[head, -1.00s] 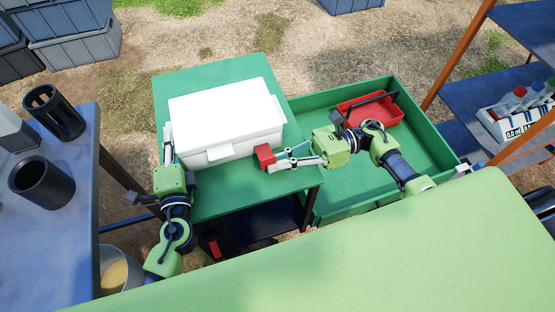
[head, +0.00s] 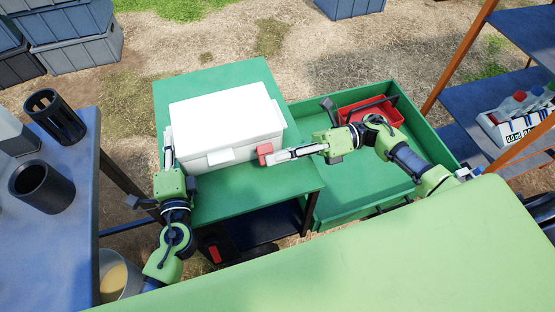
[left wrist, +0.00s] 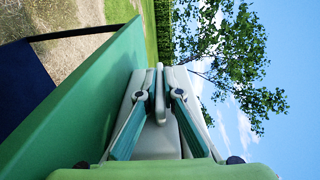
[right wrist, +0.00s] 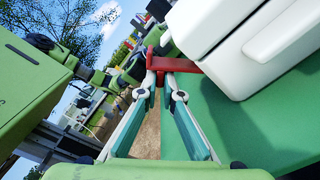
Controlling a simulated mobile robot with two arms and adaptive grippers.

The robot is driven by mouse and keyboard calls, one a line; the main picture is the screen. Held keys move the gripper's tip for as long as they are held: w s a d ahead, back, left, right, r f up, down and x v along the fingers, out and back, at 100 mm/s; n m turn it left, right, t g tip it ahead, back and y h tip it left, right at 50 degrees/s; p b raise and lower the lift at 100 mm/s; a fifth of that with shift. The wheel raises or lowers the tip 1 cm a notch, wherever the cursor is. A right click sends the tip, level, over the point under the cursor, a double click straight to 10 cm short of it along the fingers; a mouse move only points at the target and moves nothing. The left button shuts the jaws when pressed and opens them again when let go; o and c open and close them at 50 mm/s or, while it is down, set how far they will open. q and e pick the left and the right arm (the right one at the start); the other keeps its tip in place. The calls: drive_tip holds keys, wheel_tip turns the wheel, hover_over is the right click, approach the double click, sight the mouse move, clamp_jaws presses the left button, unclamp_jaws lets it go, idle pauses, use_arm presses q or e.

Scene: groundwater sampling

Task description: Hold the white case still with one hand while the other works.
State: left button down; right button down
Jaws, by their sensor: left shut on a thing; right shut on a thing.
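The white case (head: 225,118) sits with its lid closed on the green table, a latch tab on its front. My left gripper (head: 168,145) is at its left end, shut on part of the case. In the left wrist view the fingers (left wrist: 159,95) pinch a pale edge or handle there. My right gripper (head: 277,156) is shut on a red piece (head: 265,154) at the case's right front corner. In the right wrist view the red piece (right wrist: 174,66) is T-shaped and lies close beside the case (right wrist: 235,40); whether they touch is unclear.
A green tray (head: 350,185) to the right holds a red bin (head: 385,112). A blue table (head: 70,165) with black cylinders stands left, a bucket (head: 118,275) below it. A shelf (head: 485,85) with a bottle rack stands right. The green tabletop before the case is bare.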

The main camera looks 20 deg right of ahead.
drive_tip(key=m, duration=0.1)
drive_tip(key=w+r+m, duration=0.1)
drive_tip(key=m, duration=0.2)
drive_tip(key=shift+w+r+m, duration=0.2)
drive_tip(key=shift+r+m, duration=0.1)
drive_tip(key=shift+w+r+m, duration=0.2)
drive_tip(key=shift+w+m, duration=0.1)
drive_tip(key=shift+m, duration=0.4)
drive_tip(key=shift+w+r+m, duration=0.15)
drive_tip(key=shift+w+m, duration=0.1)
drive_tip(key=shift+m, duration=0.45)
drive_tip(key=shift+w, duration=0.1)
drive_tip(key=c, duration=2.2)
unclamp_jaws()
drive_tip(key=d, duration=1.2)
